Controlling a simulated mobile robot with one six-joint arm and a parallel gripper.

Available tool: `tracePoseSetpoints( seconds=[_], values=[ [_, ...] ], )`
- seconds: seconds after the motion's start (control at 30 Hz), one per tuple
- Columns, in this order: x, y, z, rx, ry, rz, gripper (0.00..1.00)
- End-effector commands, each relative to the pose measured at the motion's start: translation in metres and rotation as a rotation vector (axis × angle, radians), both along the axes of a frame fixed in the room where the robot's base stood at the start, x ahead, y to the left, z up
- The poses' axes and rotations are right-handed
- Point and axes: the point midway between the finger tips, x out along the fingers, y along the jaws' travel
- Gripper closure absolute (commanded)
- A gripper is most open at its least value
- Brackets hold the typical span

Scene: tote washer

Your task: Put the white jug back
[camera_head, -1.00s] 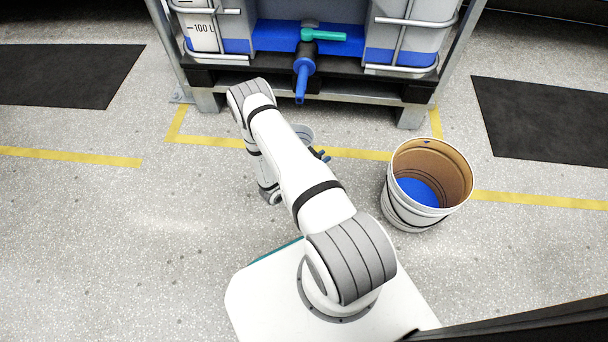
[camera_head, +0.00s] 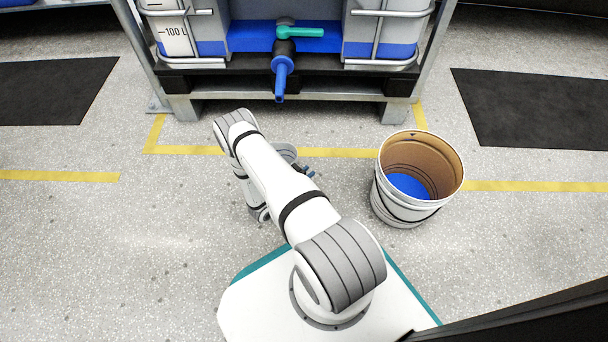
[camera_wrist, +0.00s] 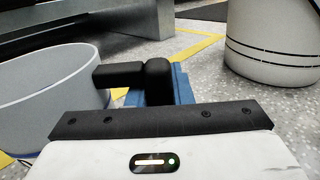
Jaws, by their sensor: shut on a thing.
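The white jug, pale grey-white in this light, is partly hidden behind my arm in the head view; its rim (camera_head: 288,152) shows just past the arm. In the wrist view the jug (camera_wrist: 45,95) stands at the left, its round rim upright and cut off by the frame edge. My gripper (camera_wrist: 160,85) is shut on the jug at a black handle-like piece to the right of its wall. Blue parts show behind that piece. In the head view only a small dark-blue part of my gripper (camera_head: 307,171) shows.
A white bucket (camera_head: 401,208) with blue contents stands at the right, also in the wrist view (camera_wrist: 275,45). A framed tank on a pallet base (camera_head: 290,84) with a blue spout (camera_head: 281,78) and green lever stands behind. Yellow floor lines and dark mats (camera_head: 545,105) lie around. Open floor lies left.

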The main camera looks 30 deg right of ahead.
Motion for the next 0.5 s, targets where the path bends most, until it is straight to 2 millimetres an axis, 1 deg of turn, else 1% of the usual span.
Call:
tracePoseSetpoints(
  seconds=[0.03, 0.3, 0.5],
  values=[
    [0.0, 0.0001, -0.0013, 0.0, 0.0, 0.0, 0.8],
    [0.0, 0.0003, -0.0009, 0.0, 0.0, 0.001, 0.59],
    [0.0, 0.0004, -0.0007, 0.0, 0.001, 0.001, 0.59]
  ],
)
